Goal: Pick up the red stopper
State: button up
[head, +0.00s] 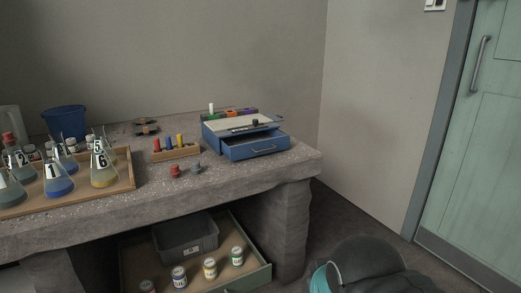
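A small red stopper (174,170) sits on the concrete bench, in front of the wooden block. A similar grey-blue stopper (196,168) is just to its right. Another red piece (157,145) stands in the wooden block (176,154) with blue and yellow ones. A further red top (8,138) shows at the far left behind the flasks. My gripper is not in view, so its fingers cannot be seen.
A wooden tray (128,184) of numbered flasks is on the left. A blue box with an open drawer (262,147) stands at the right. Below, an open bench drawer (258,272) holds a grey bin (186,240) and several jars. The bench front near the stoppers is clear.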

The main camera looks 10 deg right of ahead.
aim_at(175, 171)
jog(key=z, duration=3.7)
jog(key=k, duration=1.95)
jog(key=u, duration=1.95)
